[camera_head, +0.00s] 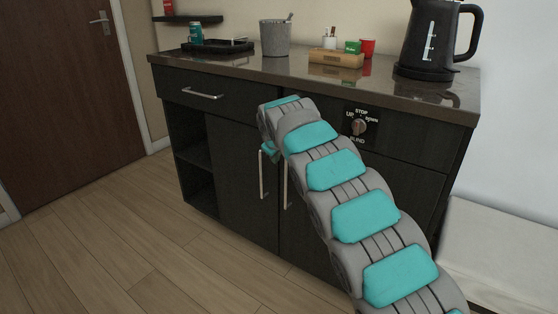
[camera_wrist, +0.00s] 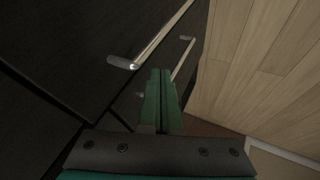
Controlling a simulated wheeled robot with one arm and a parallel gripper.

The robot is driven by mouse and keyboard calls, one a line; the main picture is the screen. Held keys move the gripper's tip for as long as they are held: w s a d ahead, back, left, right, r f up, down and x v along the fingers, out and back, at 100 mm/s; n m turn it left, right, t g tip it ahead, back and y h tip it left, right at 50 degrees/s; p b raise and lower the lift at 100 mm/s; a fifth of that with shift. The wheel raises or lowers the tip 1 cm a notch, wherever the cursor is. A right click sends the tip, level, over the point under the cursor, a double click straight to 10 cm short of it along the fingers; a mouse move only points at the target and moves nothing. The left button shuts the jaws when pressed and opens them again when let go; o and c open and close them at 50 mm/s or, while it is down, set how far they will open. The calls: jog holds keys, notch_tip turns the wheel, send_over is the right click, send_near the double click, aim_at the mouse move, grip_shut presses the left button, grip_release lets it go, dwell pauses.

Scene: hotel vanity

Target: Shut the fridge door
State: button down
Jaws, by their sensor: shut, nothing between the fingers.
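Two dark, wood-grained doors stand side by side in the vanity front: a left door (camera_head: 240,170) and a right door (camera_head: 300,238), partly hidden by my arm. I cannot tell which is the fridge door. Each has a vertical metal handle, the left one (camera_head: 263,176) and the right one (camera_head: 286,186), close together. Both doors look about flush with the front in the head view. My gripper (camera_wrist: 160,98) is shut and empty, its green fingers near the two handles in the wrist view. Whether it touches a door is unclear. In the head view my arm mostly hides it.
An open shelf niche (camera_head: 194,160) is at the left of the vanity, below a drawer (camera_head: 205,92). A kettle (camera_head: 433,40), grey bin (camera_head: 275,38) and tray (camera_head: 218,47) stand on the counter. The wooden floor (camera_head: 110,230) is clear.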

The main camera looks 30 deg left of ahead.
jog(key=v, duration=0.7)
jog(key=shift+s+b, duration=0.35)
jog(key=shift+s, duration=0.15)
